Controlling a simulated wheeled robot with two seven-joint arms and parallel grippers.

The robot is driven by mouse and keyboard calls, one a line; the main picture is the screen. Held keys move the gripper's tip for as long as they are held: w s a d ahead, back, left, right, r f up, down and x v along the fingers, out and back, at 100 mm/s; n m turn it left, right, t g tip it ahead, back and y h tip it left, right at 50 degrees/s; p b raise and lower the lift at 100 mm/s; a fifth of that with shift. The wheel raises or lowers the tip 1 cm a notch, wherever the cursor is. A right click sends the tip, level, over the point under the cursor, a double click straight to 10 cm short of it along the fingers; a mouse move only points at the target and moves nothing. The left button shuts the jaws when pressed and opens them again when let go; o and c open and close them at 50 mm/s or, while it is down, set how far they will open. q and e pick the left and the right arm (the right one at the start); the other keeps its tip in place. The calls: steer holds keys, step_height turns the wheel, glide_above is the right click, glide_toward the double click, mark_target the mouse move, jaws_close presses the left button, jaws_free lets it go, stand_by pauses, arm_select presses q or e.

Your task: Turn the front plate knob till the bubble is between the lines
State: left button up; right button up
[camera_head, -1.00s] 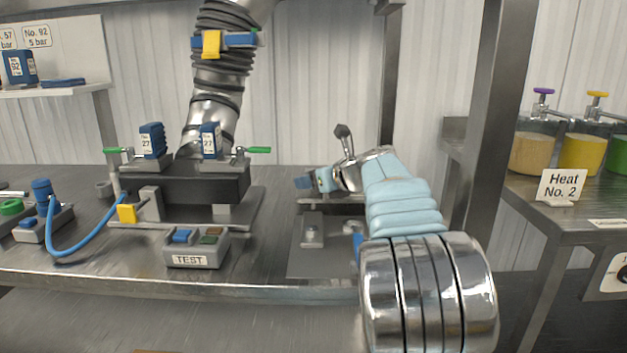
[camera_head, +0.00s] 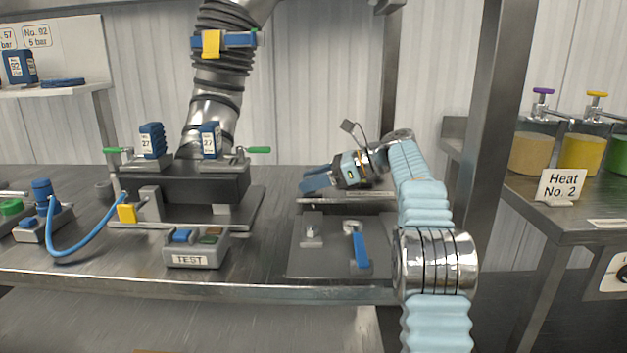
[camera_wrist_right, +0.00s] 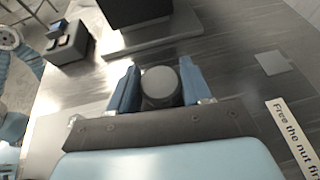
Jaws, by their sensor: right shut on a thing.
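My right gripper (camera_head: 316,177) is low over the bench behind the grey metal plate (camera_head: 335,263). In the right wrist view its two blue fingers are shut on the sides of a round dark knob (camera_wrist_right: 161,87) with a pale grey top. In the head view this knob is hidden by the gripper. I cannot make out the bubble or its lines in either view. My left gripper is out of view.
The grey plate carries a small metal post (camera_head: 312,234) and a blue-handled lever (camera_head: 360,249). A TEST box (camera_head: 196,249) and a dark block fixture (camera_head: 188,184) stand left. A steel upright (camera_head: 492,130) stands right of my arm.

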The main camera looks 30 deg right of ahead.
steer(key=shift+n+g, duration=0.3)
steer(key=o, duration=1)
steer(key=shift+c, duration=0.2)
steer(key=shift+w+r, duration=0.1)
steer(key=shift+r, duration=0.5)
steer(key=s+a+r+b, duration=0.2)
steer(key=s+a+r, duration=0.5)
steer(key=s+r, duration=0.4)
steer(key=shift+s+a+r, duration=0.15)
steer(key=shift+s+r, duration=0.25)
steer(key=shift+s, duration=0.15)
